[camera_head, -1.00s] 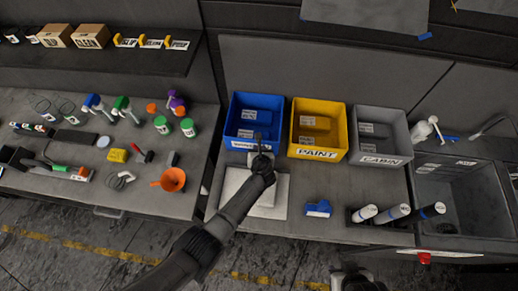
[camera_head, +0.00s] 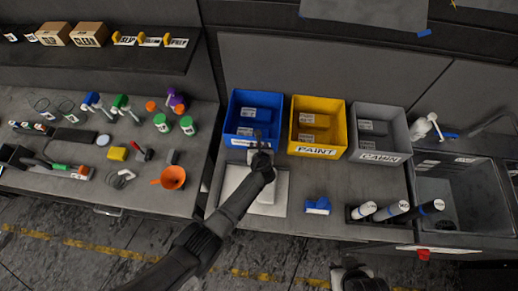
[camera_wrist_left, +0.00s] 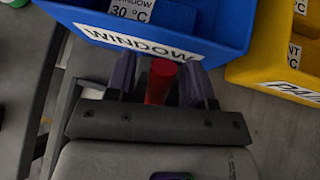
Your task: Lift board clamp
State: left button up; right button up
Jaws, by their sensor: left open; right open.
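The board (camera_head: 238,178) is a pale flat panel on the bench in front of the blue bin, partly covered by my left arm. A red upright piece (camera_wrist_left: 160,82), which looks like the clamp's handle, stands between the fingers of my left gripper (camera_wrist_left: 158,88) in the left wrist view. The fingers are open on both sides of it, and I see no grip on it. In the head view my left gripper (camera_head: 257,140) is over the board's back edge, and the clamp is mostly hidden there. My right gripper (camera_head: 354,278) is open and low at the bottom edge, only partly in view.
The blue WINDOW bin (camera_head: 238,100) stands right behind the left gripper. A yellow PAINT bin (camera_head: 338,143) and a grey CABIN bin (camera_head: 398,148) stand to its right. A blue object (camera_head: 318,206) and several rolls (camera_head: 392,211) lie at the bench front.

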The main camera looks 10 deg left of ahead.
pick_arm(q)
jog(key=shift+s+d+r+p, duration=0.1)
jog(key=shift+s+r+p, duration=0.25)
jog(key=shift+s+r, duration=0.05)
jog(key=p+v, duration=0.3)
jog(key=v, duration=0.9)
jog(key=shift+s, duration=0.4)
jog(key=shift+d, duration=0.1)
